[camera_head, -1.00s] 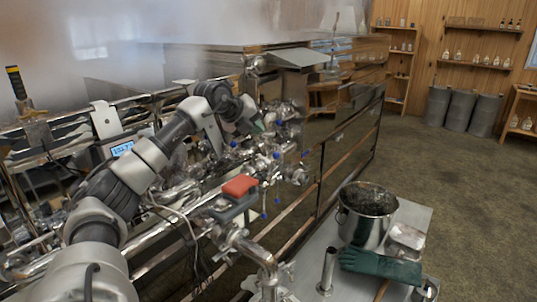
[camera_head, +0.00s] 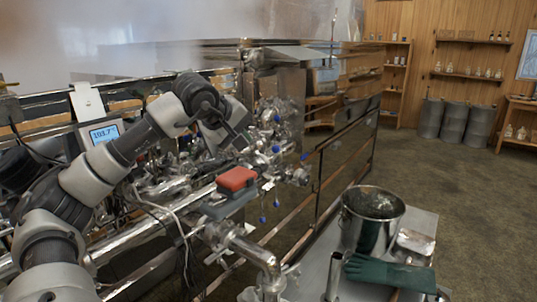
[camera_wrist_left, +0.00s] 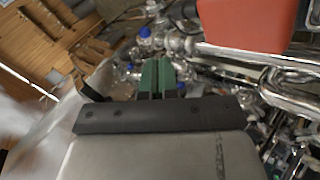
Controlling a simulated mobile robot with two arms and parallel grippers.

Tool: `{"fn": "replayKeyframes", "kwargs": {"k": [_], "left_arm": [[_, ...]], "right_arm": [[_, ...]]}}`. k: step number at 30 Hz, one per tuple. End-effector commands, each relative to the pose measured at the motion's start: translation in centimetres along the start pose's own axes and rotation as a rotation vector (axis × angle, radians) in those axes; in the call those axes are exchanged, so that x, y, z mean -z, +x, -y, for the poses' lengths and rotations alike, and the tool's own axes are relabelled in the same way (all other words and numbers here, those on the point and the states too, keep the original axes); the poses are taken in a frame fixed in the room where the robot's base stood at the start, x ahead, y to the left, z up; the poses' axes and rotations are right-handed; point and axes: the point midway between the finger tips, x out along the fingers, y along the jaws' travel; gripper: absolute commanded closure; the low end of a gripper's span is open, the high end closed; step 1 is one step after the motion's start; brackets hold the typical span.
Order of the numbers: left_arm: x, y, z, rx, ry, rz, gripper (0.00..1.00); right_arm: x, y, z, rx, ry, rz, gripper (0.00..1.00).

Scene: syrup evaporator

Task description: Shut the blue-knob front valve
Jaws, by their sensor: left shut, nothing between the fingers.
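Several valves with blue knobs sit on the shiny pipework at the front of the evaporator (camera_head: 345,150). In the head view, one blue knob (camera_head: 276,149) is just right of my left gripper (camera_head: 241,142), and another (camera_head: 303,156) is further right. I cannot tell which is the front valve. My left gripper is shut and empty, pointing down at the pipework, apparently apart from the knobs. In the left wrist view, its green fingertips (camera_wrist_left: 157,76) are together; a blue knob (camera_wrist_left: 145,32) shows beyond them. My right gripper is out of view.
A steel bucket (camera_head: 368,228) and a green glove (camera_head: 388,272) are on the metal cart (camera_head: 423,222) at the right. Steam hangs over the evaporator. The floor at the right is open.

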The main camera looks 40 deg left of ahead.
Motion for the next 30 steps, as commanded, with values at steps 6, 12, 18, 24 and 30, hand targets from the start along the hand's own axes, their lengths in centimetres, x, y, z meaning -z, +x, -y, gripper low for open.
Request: {"fn": "replayKeyframes", "kwargs": {"k": [6, 12, 18, 24, 30], "left_arm": [[0.0, 1.8, -0.1, 0.003, 0.019, 0.001, 1.00], [0.0, 6.0, -0.2, 0.004, 0.017, 0.003, 1.00], [0.0, 10.1, -0.2, 0.003, 0.017, 0.001, 1.00], [1.4, 11.9, -1.9, -0.001, 0.015, 0.000, 1.00], [1.8, 12.8, -2.1, 0.000, 0.017, -0.001, 1.00]], "right_arm": [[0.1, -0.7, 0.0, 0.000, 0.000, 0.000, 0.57], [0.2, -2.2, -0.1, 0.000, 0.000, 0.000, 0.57], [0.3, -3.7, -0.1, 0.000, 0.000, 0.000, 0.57], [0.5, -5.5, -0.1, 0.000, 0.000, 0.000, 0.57], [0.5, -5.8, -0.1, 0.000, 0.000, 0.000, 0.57]]}}
